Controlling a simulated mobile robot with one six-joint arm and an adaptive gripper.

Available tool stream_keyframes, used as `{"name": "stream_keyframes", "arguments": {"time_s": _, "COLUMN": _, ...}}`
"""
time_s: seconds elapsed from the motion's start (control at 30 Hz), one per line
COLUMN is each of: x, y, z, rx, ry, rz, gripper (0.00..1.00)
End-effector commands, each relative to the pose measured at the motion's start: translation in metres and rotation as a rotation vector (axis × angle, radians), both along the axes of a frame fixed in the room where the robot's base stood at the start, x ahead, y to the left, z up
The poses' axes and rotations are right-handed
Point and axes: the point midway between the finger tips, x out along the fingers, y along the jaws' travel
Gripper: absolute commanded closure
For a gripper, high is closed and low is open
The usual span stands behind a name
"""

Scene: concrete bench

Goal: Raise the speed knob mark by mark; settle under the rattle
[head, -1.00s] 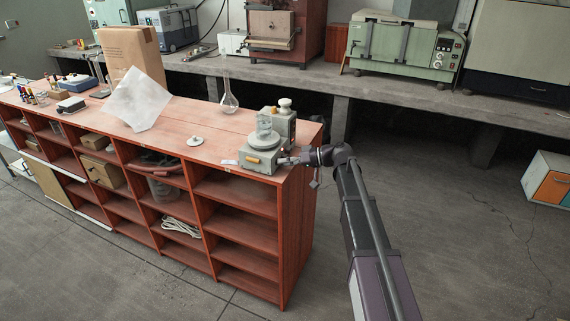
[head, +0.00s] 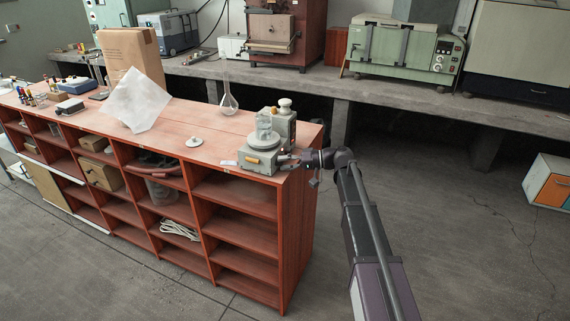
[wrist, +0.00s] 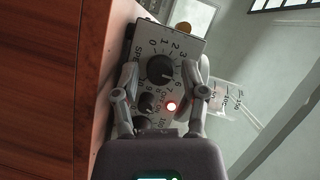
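The knob's pointer seems to face toward the 6 side, but the exact mark is too small to tell.
A glass flask (head: 229,101), a small white lidded piece (head: 195,141) and a translucent sheet (head: 137,99) are on the red bench (head: 180,121). A concrete bench (head: 400,88) with ovens runs behind.

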Motion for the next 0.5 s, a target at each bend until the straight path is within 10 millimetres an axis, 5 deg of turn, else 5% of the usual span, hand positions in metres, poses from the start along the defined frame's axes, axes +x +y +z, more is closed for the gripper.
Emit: {"name": "stream_keyframes", "arguments": {"time_s": 0.5, "x": 0.0001, "y": -0.0005, "z": 0.0005, "rx": -0.005, "ry": -0.014, "rz": -0.001, "gripper": 0.31}}
